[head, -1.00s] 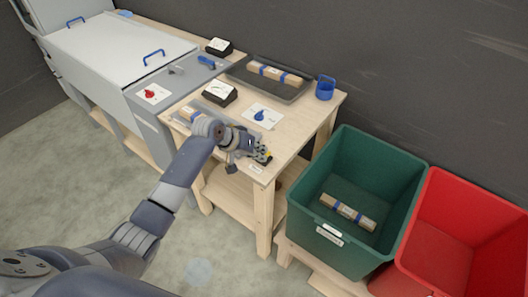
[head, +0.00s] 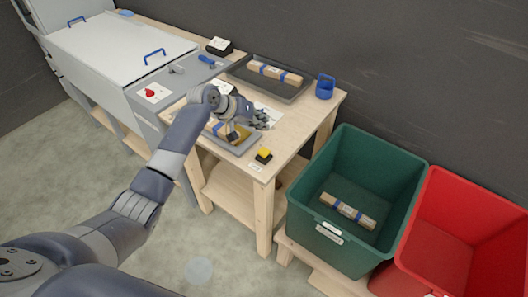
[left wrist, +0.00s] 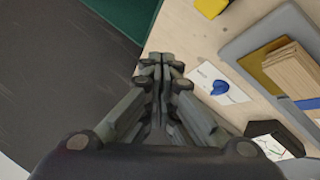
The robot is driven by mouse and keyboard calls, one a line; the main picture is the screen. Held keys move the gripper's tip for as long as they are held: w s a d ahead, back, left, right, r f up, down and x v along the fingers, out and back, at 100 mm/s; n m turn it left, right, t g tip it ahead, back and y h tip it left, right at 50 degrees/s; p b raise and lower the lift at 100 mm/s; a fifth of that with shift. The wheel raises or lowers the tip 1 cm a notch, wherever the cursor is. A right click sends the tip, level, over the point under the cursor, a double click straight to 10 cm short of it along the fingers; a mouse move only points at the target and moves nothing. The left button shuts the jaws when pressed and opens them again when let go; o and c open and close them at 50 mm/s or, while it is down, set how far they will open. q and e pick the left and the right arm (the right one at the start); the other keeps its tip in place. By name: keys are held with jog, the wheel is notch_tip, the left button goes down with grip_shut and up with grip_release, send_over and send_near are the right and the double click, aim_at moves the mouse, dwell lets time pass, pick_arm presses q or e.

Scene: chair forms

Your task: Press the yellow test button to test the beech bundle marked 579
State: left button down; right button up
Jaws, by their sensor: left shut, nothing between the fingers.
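The yellow test button (head: 264,155) sits on a black base near the table's front corner; part of it shows in the left wrist view (left wrist: 211,6). My left gripper (head: 262,121) is shut and empty, above the table behind the button and apart from it. Its fingers also show in the left wrist view (left wrist: 160,62). A wooden bundle (left wrist: 292,68) with a blue band lies on a grey tester plate with a yellow patch (left wrist: 262,62). In the head view my arm partly hides this bundle (head: 214,127). I cannot read its mark. My right gripper is out of view.
A grey tray (head: 236,72) holds another bundle (head: 275,72) at the back. A blue holder (head: 325,87) stands at the right. A green bin (head: 300,222) with a bundle and an empty red bin (head: 440,215) stand right. A blue-knob card (left wrist: 219,88) lies near the gripper.

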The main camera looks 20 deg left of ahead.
pick_arm(q)
jog(key=b, duration=0.6)
send_over(262, 149)
notch_tip(262, 149, down, 8)
jog(key=shift+r, duration=0.25)
jog(key=shift+f+b, duration=0.3)
jog(key=shift+f, duration=0.05)
dwell(0.5)
jog(key=shift+f, duration=0.4)
